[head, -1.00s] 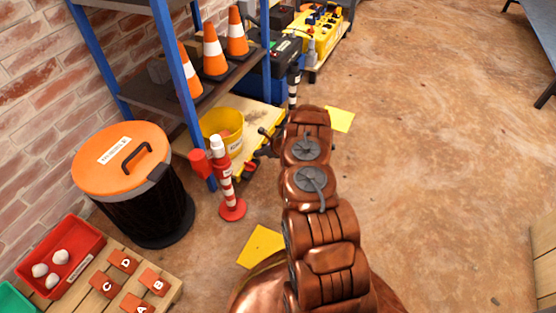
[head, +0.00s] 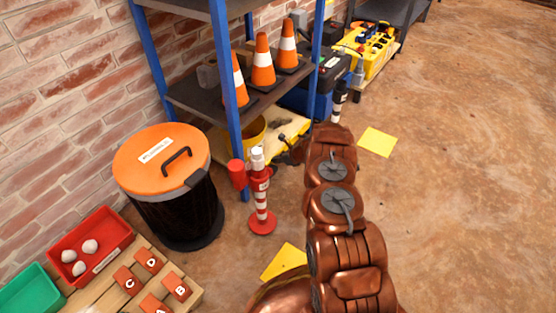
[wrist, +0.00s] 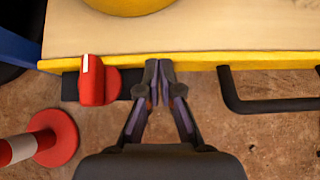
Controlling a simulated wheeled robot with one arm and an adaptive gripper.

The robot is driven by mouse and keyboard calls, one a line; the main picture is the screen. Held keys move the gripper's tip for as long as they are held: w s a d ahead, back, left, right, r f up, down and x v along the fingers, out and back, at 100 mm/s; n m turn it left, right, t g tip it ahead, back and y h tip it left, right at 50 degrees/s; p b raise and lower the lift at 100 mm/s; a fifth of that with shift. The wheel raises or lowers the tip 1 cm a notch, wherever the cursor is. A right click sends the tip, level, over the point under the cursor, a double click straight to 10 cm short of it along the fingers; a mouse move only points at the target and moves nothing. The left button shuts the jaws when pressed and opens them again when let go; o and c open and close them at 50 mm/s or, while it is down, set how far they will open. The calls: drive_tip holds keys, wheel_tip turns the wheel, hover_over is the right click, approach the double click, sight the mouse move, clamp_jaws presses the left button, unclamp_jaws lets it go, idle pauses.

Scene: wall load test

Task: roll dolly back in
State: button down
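The dolly (head: 298,128) has a pale deck with a yellow edge and stands low under the blue-posted shelf. A yellow bucket (head: 257,134) rides on it, partly hidden by a post. In the wrist view the deck (wrist: 230,35) fills the top, with the bucket base (wrist: 128,4) on it. A red pedal (wrist: 93,80) is on the front edge at left, and a black bar handle (wrist: 268,103) at right. My gripper (wrist: 158,66) has its fingertips together at the front edge, between pedal and handle, with nothing seen between them. My gripper (head: 291,152) is partly hidden in the head view.
A red-and-white post (head: 261,195) stands close left of my arm. A black bin with an orange lid (head: 163,160) is further left. Cones (head: 263,62) stand on the shelf (head: 190,92). Yellow floor squares (head: 377,142) lie near my arm. Floor to the right is clear.

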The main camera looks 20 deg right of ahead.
drive_tip(key=shift+w+a, duration=0.15)
drive_tip(key=shift+a, duration=0.05)
drive_tip(key=s+d+f+p+v, duration=0.1)
drive_tip(key=f+p+v, duration=0.1)
drive_tip(key=v, duration=1.1)
drive_tip(key=shift+s+d+p, duration=0.2)
drive_tip(key=shift+s+p, duration=0.2)
drive_tip(key=shift+p, duration=0.35)
